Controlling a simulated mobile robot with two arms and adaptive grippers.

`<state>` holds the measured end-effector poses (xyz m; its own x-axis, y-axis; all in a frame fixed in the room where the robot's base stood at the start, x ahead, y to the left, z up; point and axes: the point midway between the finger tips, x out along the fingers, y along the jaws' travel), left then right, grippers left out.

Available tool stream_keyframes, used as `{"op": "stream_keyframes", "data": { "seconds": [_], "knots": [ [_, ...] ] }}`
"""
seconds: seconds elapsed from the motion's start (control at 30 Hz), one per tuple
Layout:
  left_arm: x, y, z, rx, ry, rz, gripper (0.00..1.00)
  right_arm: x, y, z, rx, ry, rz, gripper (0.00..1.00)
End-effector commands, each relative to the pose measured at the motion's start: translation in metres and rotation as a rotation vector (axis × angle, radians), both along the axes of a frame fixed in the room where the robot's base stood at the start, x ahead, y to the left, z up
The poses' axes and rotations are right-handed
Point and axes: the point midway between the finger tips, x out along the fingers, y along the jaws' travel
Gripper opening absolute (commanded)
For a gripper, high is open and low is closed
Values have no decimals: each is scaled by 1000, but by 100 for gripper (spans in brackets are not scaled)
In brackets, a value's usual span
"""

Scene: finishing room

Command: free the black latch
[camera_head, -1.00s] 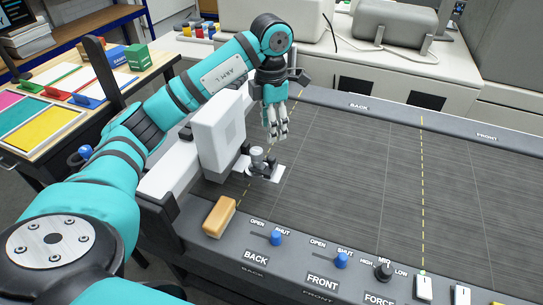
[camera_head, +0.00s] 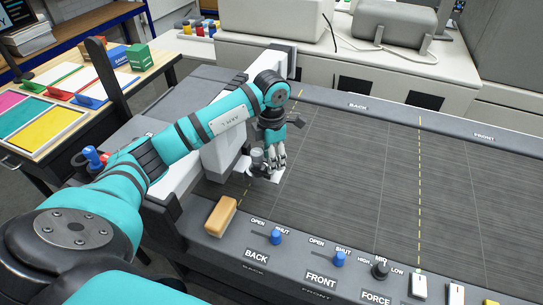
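A small dark fitting with a round grey knob (camera_head: 256,157) sits beside the white carriage block (camera_head: 222,150), over a white plate (camera_head: 277,179) at the left of the dark bed. I cannot tell whether its black part is the black latch. My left gripper (camera_head: 276,163) points down right beside the knob and hides part of the fitting. Its fingertips look close together. I cannot tell whether they touch or grip anything. My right gripper is not in view.
A tan block (camera_head: 220,216) lies on the near left frame. Blue BACK (camera_head: 277,237) and FRONT (camera_head: 339,259) sliders and a black FORCE knob (camera_head: 380,269) line the front edge. The bed (camera_head: 340,160) is clear to the right. A side table with coloured panels (camera_head: 53,127) stands at left.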

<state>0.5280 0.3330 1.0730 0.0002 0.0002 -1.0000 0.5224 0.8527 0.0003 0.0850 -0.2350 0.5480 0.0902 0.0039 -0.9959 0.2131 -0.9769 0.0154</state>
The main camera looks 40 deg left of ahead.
Motion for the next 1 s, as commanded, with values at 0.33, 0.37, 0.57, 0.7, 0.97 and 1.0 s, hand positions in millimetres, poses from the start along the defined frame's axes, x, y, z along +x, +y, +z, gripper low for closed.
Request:
{"op": "stream_keyframes", "data": {
  "seconds": [0.33, 0.37, 0.57, 0.7, 0.97, 1.0],
  "knots": [
    [0, 0, 0, 0, 0, 0, 0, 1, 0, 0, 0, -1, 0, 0],
    [0, 0, 1, 0, 0, 0, 0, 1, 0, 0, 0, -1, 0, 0],
    [0, 0, 1, 0, 0, 0, 0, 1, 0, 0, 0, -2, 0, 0],
    [2, -5, 0, -1, 0, -1, 0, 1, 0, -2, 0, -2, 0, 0],
    [10, -39, 0, -2, -1, -3, 0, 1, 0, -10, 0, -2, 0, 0],
    [10, -40, 0, -1, 0, -2, 0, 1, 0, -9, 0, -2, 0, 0]
  ]
}}
